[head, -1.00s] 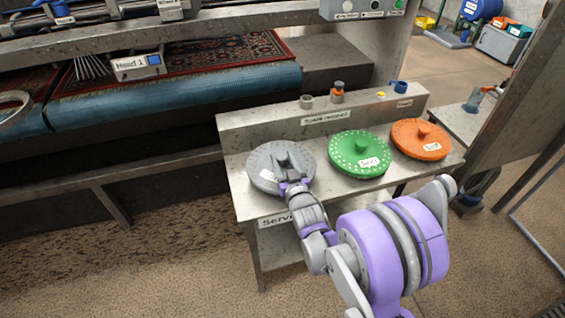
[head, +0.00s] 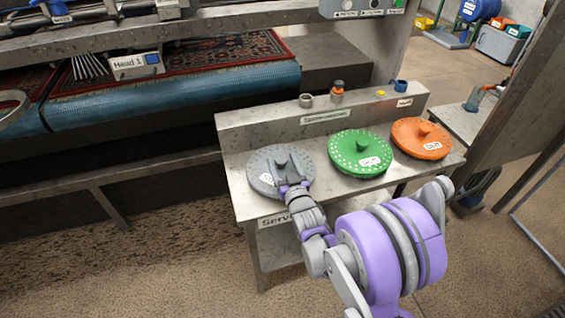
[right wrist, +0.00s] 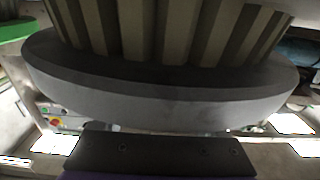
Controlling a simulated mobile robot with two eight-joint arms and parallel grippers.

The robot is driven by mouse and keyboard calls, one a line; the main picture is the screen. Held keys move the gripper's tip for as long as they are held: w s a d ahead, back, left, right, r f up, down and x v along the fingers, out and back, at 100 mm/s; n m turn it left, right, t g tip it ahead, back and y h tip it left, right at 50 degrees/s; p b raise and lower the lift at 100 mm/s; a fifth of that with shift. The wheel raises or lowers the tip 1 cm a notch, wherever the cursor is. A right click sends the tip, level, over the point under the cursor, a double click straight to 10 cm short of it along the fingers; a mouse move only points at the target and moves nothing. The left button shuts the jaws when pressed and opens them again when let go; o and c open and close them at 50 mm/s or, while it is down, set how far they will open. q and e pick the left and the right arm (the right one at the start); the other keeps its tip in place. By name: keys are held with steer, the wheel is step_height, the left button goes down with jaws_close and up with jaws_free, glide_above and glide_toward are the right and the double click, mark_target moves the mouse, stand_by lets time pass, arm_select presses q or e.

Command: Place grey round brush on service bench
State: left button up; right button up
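A dark part of my gripper shows along the bottom. Contact with the rim cannot be told. My left gripper is not in view.
A green round brush (head: 350,150) and an orange one (head: 421,140) lie to the right on the same bench. Small items, including an orange-topped one (head: 337,91), stand on the back ledge. A machine with a rug (head: 200,60) is at the left.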

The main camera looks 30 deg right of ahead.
steer(key=shift+r, duration=0.1)
steer(key=shift+r+p, duration=0.3)
steer(key=s+a+f+n+g+y, duration=0.1)
steer(key=s+a+g, duration=0.3)
steer(key=s, duration=0.6)
steer(key=s+a+f+n+g+y, duration=0.1)
steer(key=s+a+g, duration=0.3)
steer(key=s, duration=0.6)
steer(key=s+a+f+g+y, duration=0.2)
steer(key=s+a, duration=0.5)
steer(key=s, duration=0.4)
steer(key=shift+f+n+g, duration=0.4)
steer(key=shift+f+g, duration=0.3)
steer(key=shift+g, duration=0.7)
